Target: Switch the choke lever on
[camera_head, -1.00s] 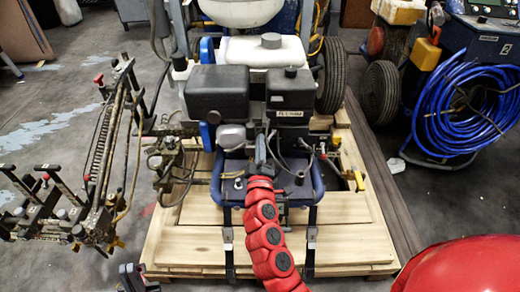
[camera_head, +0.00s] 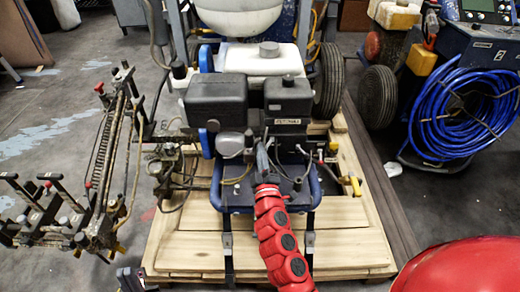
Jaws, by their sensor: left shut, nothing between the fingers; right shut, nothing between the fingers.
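The line striper's engine has a black box (camera_head: 216,95) on the left and a labelled black box (camera_head: 287,97) on the right, with a white tank (camera_head: 262,60) behind. I cannot pick out the choke lever for certain among the small parts at the engine's front. My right gripper (camera_head: 262,147), on the red arm, is shut and empty right in front of the engine, below the two boxes. It hides part of the engine front, and I cannot tell whether it touches anything. My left gripper (camera_head: 131,278) is low at the bottom edge, partly cut off, shut and away from the engine.
The engine sits in a blue frame (camera_head: 218,190) on a wooden pallet (camera_head: 180,250). A metal rig with levers (camera_head: 100,170) stands at the left. Cables and hoses run around the engine front. A blue hose coil (camera_head: 465,115) hangs on a cart at the right.

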